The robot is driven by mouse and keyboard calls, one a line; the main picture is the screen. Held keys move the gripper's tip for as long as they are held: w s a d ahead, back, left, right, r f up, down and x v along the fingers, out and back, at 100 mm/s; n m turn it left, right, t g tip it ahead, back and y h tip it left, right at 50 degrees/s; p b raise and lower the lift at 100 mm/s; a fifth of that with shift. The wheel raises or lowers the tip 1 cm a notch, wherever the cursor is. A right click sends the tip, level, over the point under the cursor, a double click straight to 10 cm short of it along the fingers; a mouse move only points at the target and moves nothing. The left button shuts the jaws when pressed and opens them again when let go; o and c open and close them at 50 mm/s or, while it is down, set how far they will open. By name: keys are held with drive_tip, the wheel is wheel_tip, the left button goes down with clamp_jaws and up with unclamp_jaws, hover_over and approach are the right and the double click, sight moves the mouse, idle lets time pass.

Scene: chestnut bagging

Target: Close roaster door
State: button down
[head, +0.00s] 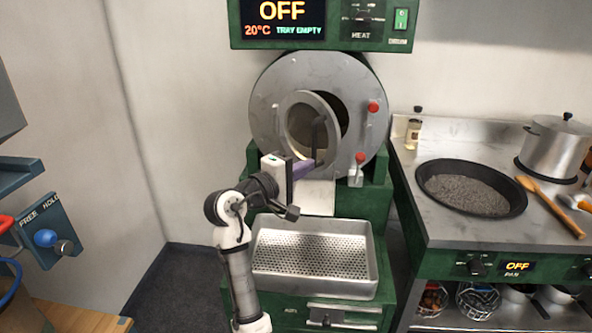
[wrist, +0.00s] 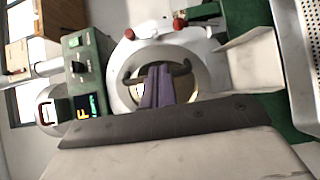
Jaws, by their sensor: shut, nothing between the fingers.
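The roaster drum (head: 270,90) has a grey round front with a dark opening. Its round door (head: 290,103), a pale metal ring with a window, stands partly open, swung out from the front. A dark bar handle (head: 320,132) is on the door. My gripper (head: 308,166), with purple fingers, is shut and empty, just in front of the door's lower part. In the wrist view the door ring (wrist: 117,92) and the handle (wrist: 184,69) show around and behind the purple fingers (wrist: 157,86). I cannot tell whether the fingers touch the door.
A perforated metal tray (head: 260,278) lies below the drum. Red knobs (head: 373,106) sit right of the opening. The control panel (head: 380,42) above reads OFF, 20°C, TRAY EMPTY. A counter at right holds a black pan (head: 425,196) and a pot (head: 553,148).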

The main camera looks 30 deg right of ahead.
sight(335, 152)
drive_tip(key=p+x, duration=0.2)
drive_tip(key=x, duration=0.6)
drive_tip(key=shift+d+f, duration=0.1)
drive_tip(key=shift+d, duration=0.2)
